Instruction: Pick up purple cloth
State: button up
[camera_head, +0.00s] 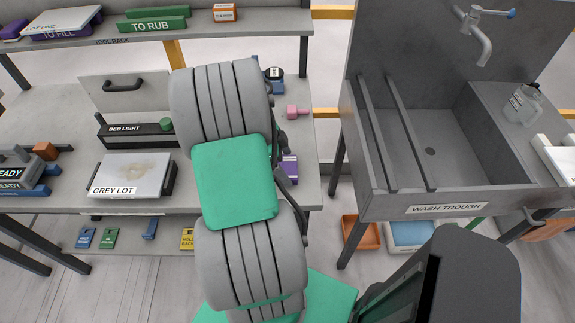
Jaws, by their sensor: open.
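I cannot make out a cloth for certain. A small purple item (289,168) with a pale marking shows on the bench just right of my arm. My arm hides part of it, and I cannot tell whether it is cloth or a box. Other purple pieces are on the upper shelf at far left: a flat tray (62,30) marked TO FILL and a small purple item (13,30) beside it. My arm rises through the middle of the view. My gripper's fingers cannot be made out; dark parts show along the arm's right side.
Green TO RUB blocks (152,23) sit above. The wash trough (450,209) stands right, with an orange bin (360,231) below.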

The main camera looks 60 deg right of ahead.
jog(key=shift+f, duration=0.1)
jog(key=shift+c, duration=0.2)
jog(key=c, duration=1.1)
jog(key=shift+o, duration=0.2)
notch_tip(320, 180, up, 3)
jog(key=shift+w+f+b, duration=0.1)
jog(key=shift+f+b, duration=0.05)
jog(key=shift+b, duration=0.6)
jog(key=a+r+b, duration=0.2)
jog(key=a+r, duration=0.8)
jog(key=a, duration=0.4)
jog(key=shift+s+r, duration=0.15)
jog(key=shift+s, duration=0.1)
